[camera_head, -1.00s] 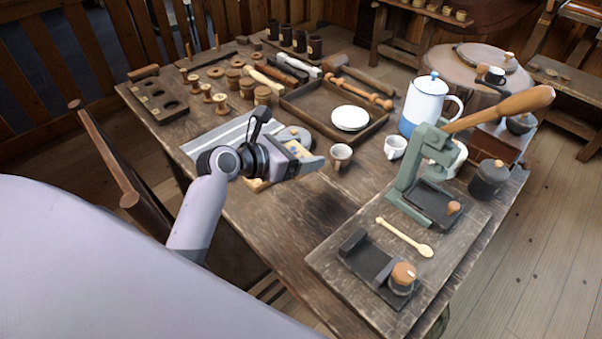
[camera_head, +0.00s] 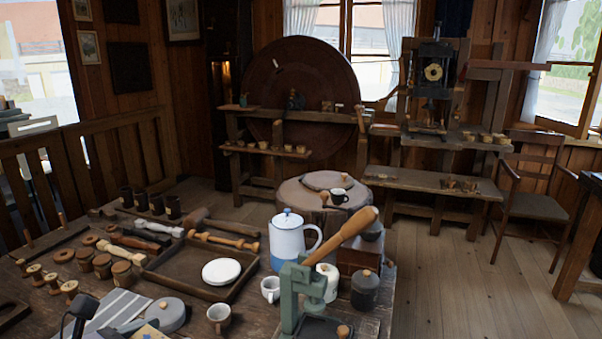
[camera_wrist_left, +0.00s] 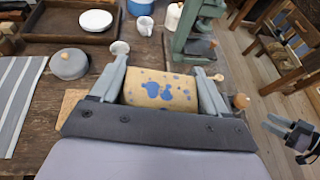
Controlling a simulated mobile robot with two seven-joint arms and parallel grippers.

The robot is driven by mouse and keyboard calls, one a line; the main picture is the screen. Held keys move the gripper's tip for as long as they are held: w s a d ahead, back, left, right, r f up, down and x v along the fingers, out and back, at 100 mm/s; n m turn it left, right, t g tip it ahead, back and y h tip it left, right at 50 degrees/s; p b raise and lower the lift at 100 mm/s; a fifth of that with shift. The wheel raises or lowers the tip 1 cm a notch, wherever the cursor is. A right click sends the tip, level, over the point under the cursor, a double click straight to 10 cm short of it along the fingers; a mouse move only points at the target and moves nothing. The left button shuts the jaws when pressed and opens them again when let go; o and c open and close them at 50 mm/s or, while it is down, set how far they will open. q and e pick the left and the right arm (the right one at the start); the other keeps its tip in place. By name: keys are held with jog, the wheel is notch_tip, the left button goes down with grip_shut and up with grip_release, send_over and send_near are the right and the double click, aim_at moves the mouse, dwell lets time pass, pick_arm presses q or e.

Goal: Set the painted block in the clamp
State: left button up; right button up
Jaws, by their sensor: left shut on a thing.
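The painted block (camera_wrist_left: 160,88), cream with blue blotches, is between the two fingers of my left gripper (camera_wrist_left: 160,68), which is shut on it. In the left wrist view the block's near side is hidden by the gripper's dark crossbar. A round wooden knob (camera_wrist_left: 241,101), which looks like the clamp's, shows just right of the right finger; the rest of the clamp is hidden. What looks like my right gripper (camera_wrist_left: 292,133) is at the right edge of the left wrist view.
A green press (camera_head: 291,295) with a long wooden lever stands on the table's right side. A blue-and-white pot (camera_head: 287,243), mugs, a tray (camera_head: 170,285) with a white disc, and a grey lidded disc (camera_wrist_left: 70,63) crowd the table. Open floor lies right.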

pick_arm(q)
jog(key=shift+s+d+r, duration=0.15)
jog(key=shift+s, duration=0.4)
jog(key=shift+s+d+r, duration=0.2)
jog(key=shift+s, duration=0.4)
jog(key=shift+s+d+r, duration=0.15)
jog(key=shift+s, duration=0.4)
jog(key=w+a+f, duration=0.1)
jog(key=w, duration=0.4)
jog(key=w+a+f, duration=0.1)
jog(key=w+a, duration=0.1)
jog(key=w, duration=0.3)
jog(key=shift+w+a+f+n+y, duration=0.25)
jog(key=shift+w+f+n+y, duration=0.05)
jog(key=shift+w+f, duration=0.1)
notch_tip(320, 180, down, 20)
jog(key=shift+r, duration=0.25)
jog(key=shift+f, duration=0.1)
jog(key=shift+f+b, duration=0.15)
jog(key=shift+b, duration=0.2)
jog(key=o, duration=1.1)
